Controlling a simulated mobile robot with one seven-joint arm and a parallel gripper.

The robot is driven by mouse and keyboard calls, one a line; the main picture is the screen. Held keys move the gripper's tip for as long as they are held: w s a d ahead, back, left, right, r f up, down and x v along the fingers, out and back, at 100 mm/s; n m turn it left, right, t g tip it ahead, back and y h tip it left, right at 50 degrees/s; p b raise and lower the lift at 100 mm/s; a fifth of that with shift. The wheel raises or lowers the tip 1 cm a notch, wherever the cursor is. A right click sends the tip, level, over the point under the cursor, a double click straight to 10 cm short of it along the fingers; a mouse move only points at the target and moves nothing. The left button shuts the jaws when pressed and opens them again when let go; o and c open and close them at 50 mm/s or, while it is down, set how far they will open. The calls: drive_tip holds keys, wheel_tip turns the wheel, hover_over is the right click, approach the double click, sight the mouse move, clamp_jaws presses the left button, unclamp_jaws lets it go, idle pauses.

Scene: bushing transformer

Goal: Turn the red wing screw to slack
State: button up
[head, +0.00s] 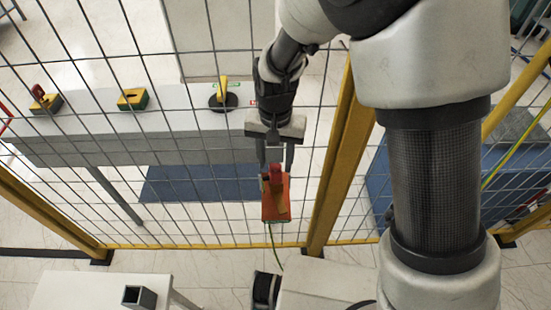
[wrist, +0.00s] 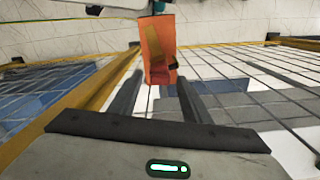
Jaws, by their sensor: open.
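The red wing screw (head: 274,177) sits on the upper end of an orange box (head: 270,213) at the wire fence. In the wrist view the red wing screw (wrist: 162,77) shows at the near end of the orange box (wrist: 152,35), with a small dark part beside it. My gripper (head: 276,168) is open and points at the wing screw. In the wrist view my gripper (wrist: 160,79) has one finger on each side of the screw, with visible gaps. Whether the fingertips reach its depth, I cannot tell.
A wire fence with yellow posts (head: 335,160) surrounds the box. Behind it a grey table (head: 90,140) carries a box with a red part (head: 40,95), a yellow-green box (head: 132,98) and a yellow handle (head: 222,88). A white table (head: 80,290) stands at lower left.

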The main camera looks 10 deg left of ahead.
sight(275, 165)
drive_tip(key=c, duration=1.1)
drive_tip(key=shift+o, duration=0.2)
drive_tip(key=n, duration=0.5)
drive_tip(key=shift+n, duration=0.3)
drive_tip(key=o, duration=1.1)
drive_tip(key=shift+c, duration=0.2)
drive_tip(key=shift+r, duration=0.15)
wheel_tip(275, 165, up, 17)
drive_tip(key=p, duration=0.1)
drive_tip(key=shift+r, duration=0.1)
